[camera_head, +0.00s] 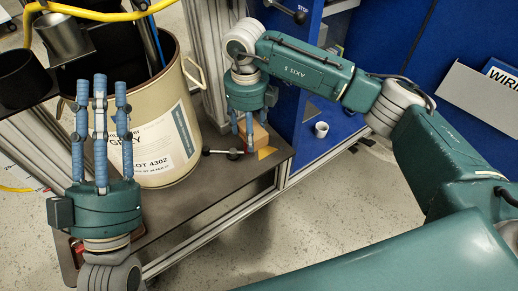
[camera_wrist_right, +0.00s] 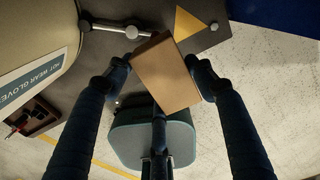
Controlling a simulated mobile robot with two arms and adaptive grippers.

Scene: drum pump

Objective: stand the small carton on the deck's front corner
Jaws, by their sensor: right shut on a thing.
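The small brown carton (camera_wrist_right: 165,76) is between the fingers of my right gripper (camera_wrist_right: 155,78) in the right wrist view. In the head view, my right gripper (camera_head: 249,132) points down over the deck's corner, with the carton (camera_head: 261,136) partly hidden behind its fingers. The dark deck (camera_head: 190,205) has a yellow triangle (camera_head: 267,152) at this corner, and the triangle (camera_wrist_right: 190,24) shows just beyond the carton's end in the wrist view. I cannot tell whether the carton touches the deck. My left gripper (camera_head: 102,108) is open and empty, fingers up, in front of the drum.
A large cream drum (camera_head: 165,125) stands on the deck left of the carton. A metal rod fitting (camera_head: 228,152) lies close beside the carton. Open floor lies beyond the deck edge.

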